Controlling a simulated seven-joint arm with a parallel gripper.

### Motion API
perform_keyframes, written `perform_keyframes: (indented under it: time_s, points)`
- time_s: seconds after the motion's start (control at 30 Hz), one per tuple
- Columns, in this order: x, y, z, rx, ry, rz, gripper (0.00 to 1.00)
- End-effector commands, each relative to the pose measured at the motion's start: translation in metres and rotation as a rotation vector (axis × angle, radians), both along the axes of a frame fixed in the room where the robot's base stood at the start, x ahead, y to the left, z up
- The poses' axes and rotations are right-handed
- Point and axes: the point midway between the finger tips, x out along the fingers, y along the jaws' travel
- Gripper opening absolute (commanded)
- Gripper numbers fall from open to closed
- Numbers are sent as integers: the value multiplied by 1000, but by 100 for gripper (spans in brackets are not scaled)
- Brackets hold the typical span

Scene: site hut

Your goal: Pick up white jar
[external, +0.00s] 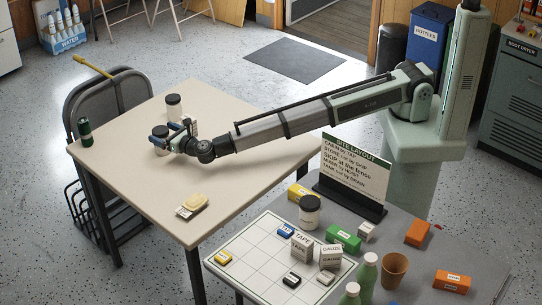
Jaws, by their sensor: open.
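Several white jars with black lids are in view. One jar (174,107) stands upright on the beige table (240,130), just behind my gripper in the picture. Another jar (160,140) stands at my gripper's tip and is partly covered by it. A third jar (310,213) stands on the grey table at the front right. My gripper (172,135) is open and low over the beige table, close to the second jar. I cannot tell whether the fingers are around that jar or beside it.
A green can (85,133) stands at the beige table's left edge. A yellowish item (192,204) lies near its front. The grey table holds a sign (352,165), a white grid board (250,245), small boxes, bottles and a brown cup (394,270). The beige table's middle is clear.

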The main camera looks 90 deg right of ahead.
Motion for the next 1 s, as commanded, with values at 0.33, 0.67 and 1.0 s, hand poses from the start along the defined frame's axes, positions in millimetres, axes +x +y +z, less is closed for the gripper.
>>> perform_keyframes:
  time_s: [0.33, 0.67, 1.0]
  points:
    - [30, -23, 2, 0, 0, 0, 98]
    - [30, -24, 2, 0, 0, 0, 84]
    - [30, -24, 2, 0, 0, 0, 52]
